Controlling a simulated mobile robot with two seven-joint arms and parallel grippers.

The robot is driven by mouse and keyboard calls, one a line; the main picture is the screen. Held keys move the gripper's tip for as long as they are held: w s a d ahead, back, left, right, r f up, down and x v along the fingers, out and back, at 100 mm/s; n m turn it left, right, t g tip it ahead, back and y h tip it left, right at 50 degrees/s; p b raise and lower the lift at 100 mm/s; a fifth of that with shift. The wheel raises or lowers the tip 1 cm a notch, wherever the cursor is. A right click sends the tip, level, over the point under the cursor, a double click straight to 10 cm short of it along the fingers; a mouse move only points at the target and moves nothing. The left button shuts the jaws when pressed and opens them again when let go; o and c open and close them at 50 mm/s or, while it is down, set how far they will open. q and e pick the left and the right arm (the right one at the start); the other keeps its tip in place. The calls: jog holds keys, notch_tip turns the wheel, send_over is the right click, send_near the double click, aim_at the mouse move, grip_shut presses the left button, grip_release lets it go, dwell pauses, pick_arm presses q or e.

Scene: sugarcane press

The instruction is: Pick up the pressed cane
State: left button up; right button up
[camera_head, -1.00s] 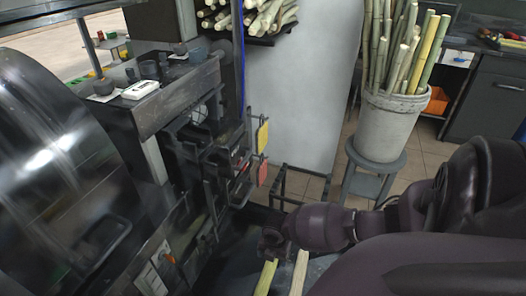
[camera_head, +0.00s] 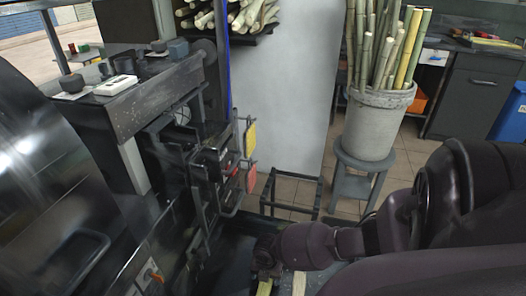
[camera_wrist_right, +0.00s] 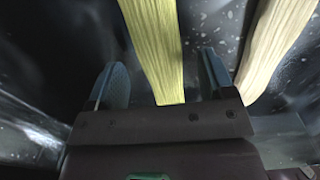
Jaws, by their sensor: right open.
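Two flat, pale yellow strips of pressed cane lie on a dark, speckled surface. In the right wrist view, one strip (camera_wrist_right: 157,45) runs between the two fingers to the gripper's body, with gaps on both sides. The other strip (camera_wrist_right: 275,45) lies outside the right-hand finger. In the head view, their ends show at the bottom edge, the first strip (camera_head: 265,287) and the other strip (camera_head: 299,284). My right gripper (camera_wrist_right: 162,78) is open around the first strip; whether it touches it I cannot tell. It also shows in the head view (camera_head: 266,256). My left gripper is out of view.
The dark press machine (camera_head: 150,110) fills the left side, close to my right gripper. A dark metal frame (camera_head: 290,190) stands just behind. A bucket of canes (camera_head: 372,125) sits on a grey stool (camera_head: 355,178) at right. Tiled floor lies between.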

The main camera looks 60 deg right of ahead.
jog(key=shift+f, duration=0.75)
jog(key=shift+r, duration=0.1)
jog(key=c, duration=1.1)
